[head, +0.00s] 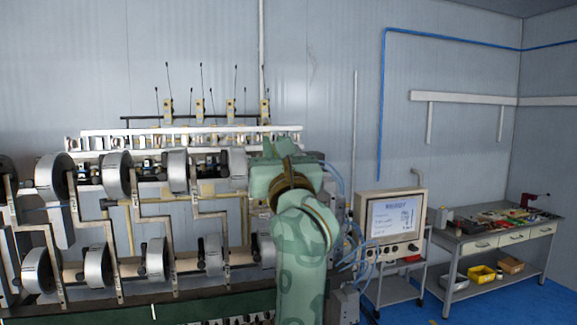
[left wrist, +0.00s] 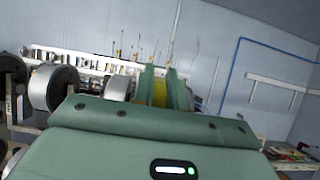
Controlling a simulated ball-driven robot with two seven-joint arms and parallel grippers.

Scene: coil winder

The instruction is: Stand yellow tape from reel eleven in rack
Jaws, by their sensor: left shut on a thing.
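My left gripper (left wrist: 160,78) is shut on a yellow tape (left wrist: 160,93), which shows between its two green fingers in the left wrist view. In the head view my left arm reaches up in front of the machine's right end. Its hand hides the fingertips and the tape there. Silver reels (head: 178,171) sit in two rows on the coil winder, and some show at the left in the left wrist view (left wrist: 62,87). I cannot read any reel number, so I cannot tell which is reel eleven. I cannot make out the rack for certain. My right gripper is not in view.
A white rail (head: 190,140) runs along the machine's top, with thin upright rods behind it. A control screen (head: 392,216) stands right of my arm, with blue hoses between. A workbench (head: 490,238) with tools and a yellow bin (head: 482,274) is at the far right.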

